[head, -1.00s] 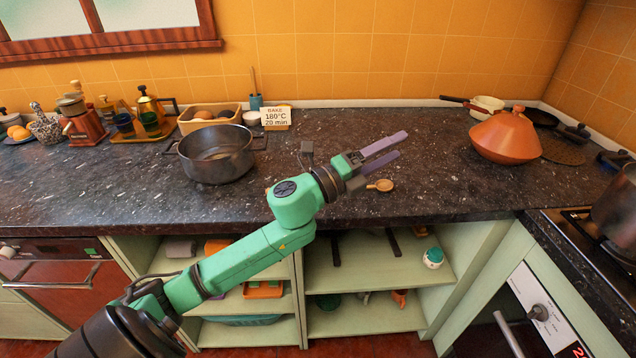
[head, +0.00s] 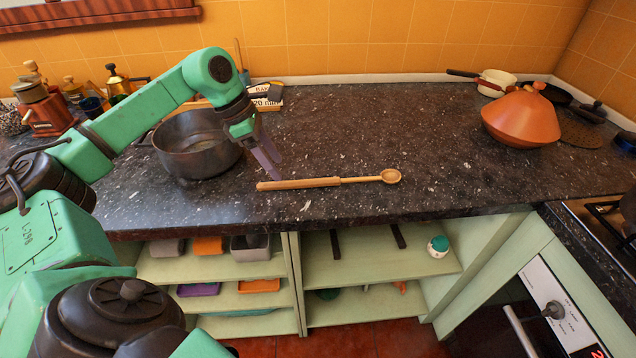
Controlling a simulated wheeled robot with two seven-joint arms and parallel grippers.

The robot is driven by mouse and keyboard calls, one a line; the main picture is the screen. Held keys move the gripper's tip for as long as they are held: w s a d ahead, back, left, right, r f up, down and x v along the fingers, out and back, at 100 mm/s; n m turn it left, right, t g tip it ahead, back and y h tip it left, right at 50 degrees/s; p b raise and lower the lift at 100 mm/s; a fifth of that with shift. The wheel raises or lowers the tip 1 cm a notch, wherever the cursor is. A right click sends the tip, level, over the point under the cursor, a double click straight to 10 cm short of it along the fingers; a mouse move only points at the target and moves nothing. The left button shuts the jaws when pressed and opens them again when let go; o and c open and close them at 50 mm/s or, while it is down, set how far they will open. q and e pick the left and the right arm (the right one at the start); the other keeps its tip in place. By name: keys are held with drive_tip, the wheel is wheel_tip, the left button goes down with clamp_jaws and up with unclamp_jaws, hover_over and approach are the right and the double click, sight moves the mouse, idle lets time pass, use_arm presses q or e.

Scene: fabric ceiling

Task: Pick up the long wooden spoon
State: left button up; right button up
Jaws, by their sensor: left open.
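The long wooden spoon (head: 328,182) lies flat on the dark speckled countertop (head: 330,130), near its front edge. Its handle end points left and its small round bowl is at the right. My left gripper (head: 268,162) is open and empty, with its purple fingers pointing down just above and behind the handle end. The fingers appear apart from the spoon. My right gripper is not in view.
A dark metal pot (head: 193,150) stands close to the left of my gripper. An orange tagine (head: 522,118) and a cream pan (head: 494,82) stand at the right. Open green shelves (head: 380,262) are below the counter. The counter's middle is clear.

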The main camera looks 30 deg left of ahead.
sight(290, 182)
use_arm(q)
drive_tip(key=p+x, duration=0.1)
drive_tip(key=x, duration=0.4)
drive_tip(key=shift+w+d+f, duration=0.1)
drive_tip(key=shift+w+f, duration=0.1)
drive_tip(key=shift+w, duration=0.05)
clamp_jaws()
drive_tip(key=shift+r, duration=0.1)
